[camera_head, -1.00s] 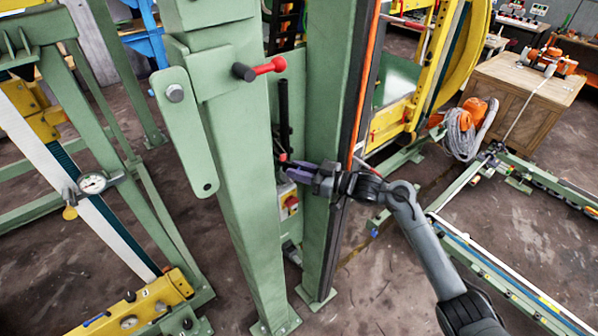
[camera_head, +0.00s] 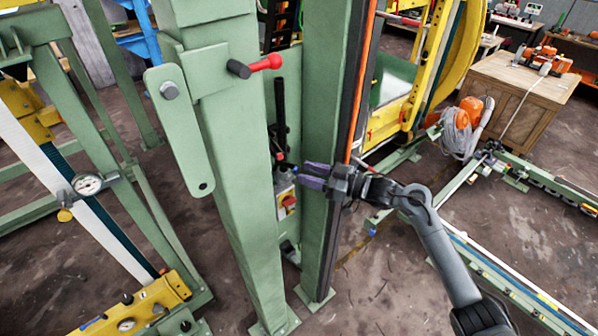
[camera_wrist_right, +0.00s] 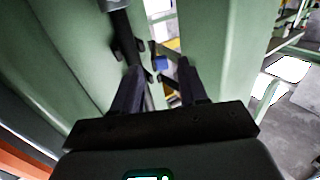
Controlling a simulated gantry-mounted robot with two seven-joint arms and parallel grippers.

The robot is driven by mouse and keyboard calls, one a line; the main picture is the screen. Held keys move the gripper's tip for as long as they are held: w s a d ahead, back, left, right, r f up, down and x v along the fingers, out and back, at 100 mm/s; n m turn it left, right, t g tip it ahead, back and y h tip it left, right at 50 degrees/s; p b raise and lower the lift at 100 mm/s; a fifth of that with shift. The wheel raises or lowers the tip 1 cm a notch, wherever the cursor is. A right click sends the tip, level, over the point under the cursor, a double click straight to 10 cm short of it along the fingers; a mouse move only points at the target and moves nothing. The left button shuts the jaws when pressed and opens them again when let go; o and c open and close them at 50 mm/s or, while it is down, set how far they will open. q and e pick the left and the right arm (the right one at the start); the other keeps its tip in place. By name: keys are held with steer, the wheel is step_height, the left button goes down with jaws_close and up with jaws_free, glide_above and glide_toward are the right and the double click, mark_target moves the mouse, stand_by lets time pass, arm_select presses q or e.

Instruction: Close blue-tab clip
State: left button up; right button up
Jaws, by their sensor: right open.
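The blue-tab clip shows in the right wrist view as a small blue tab (camera_wrist_right: 161,63) with dark parts around it, between two green posts. In the head view a small blue spot (camera_head: 294,169) shows just beyond the fingertips. My right gripper (camera_head: 303,176) is open and empty, pointing left past the green post. In the right wrist view its two dark fingers (camera_wrist_right: 160,72) stand apart, with the blue tab seen between their tips. Contact cannot be told. Whether the clip is open or closed is too small to tell. My left gripper is not in view.
A thick green post (camera_head: 235,200) stands left of the gripper and another green post (camera_head: 325,120) stands beside it, leaving a narrow gap. A red-knobbed lever (camera_head: 258,66) sticks out above. A box with a red knob (camera_head: 288,201) sits below the fingers.

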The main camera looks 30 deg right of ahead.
steer(key=v, duration=0.6)
steer(key=shift+s+d+b, duration=0.2)
steer(key=shift+s+b, duration=0.05)
steer(key=shift+b, duration=0.2)
steer(key=shift+c, duration=0.3)
